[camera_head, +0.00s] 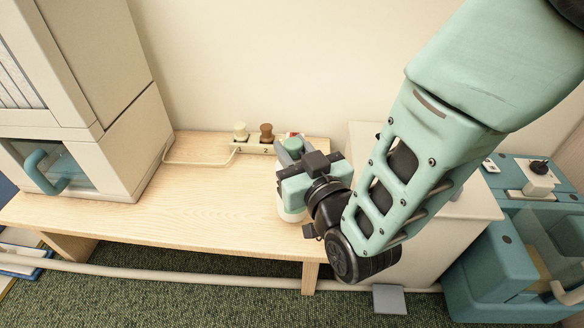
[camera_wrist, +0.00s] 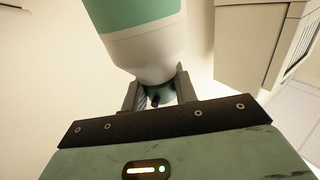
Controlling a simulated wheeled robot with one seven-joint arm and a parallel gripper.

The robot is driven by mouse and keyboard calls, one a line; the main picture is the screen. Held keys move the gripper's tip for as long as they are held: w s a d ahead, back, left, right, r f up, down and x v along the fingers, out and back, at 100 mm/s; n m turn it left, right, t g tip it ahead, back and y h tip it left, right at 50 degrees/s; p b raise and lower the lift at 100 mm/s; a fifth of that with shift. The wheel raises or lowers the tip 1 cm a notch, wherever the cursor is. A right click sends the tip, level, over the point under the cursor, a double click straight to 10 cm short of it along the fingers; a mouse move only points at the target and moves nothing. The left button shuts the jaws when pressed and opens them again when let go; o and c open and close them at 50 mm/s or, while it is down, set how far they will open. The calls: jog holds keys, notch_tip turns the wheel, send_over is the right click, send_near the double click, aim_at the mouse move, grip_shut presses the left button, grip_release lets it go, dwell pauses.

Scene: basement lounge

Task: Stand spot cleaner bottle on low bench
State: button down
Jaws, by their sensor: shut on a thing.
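The spot cleaner bottle is white with a green band. Its lower white part (camera_head: 290,213) shows below my gripper (camera_head: 296,176) in the head view, and the rest is mostly hidden by the gripper. In the wrist view the bottle body (camera_wrist: 150,48) fills the upper middle, and my gripper (camera_wrist: 158,92) is shut on its narrow neck. The bottle looks about upright over the right end of the low wooden bench (camera_head: 190,215). I cannot tell whether its base touches the bench top.
A large cream cabinet machine (camera_head: 85,150) with a teal handle stands on the bench's left. A power strip (camera_head: 257,149) with plugs lies at the back by the wall. A white cabinet (camera_head: 455,205) and teal machine (camera_head: 500,265) stand right. The bench's middle is clear.

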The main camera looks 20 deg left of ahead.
jog(key=shift+f+b, duration=0.55)
jog(key=shift+f, duration=1.1)
jog(key=c, duration=1.1)
grip_release()
jog(key=shift+s+d+r, duration=0.1)
jog(key=shift+s+r, duration=0.05)
jog(key=shift+r, duration=0.1)
jog(key=p+v, duration=0.3)
jog(key=v, duration=0.8)
jog(key=shift+s+d, duration=0.2)
jog(key=shift+d, duration=0.1)
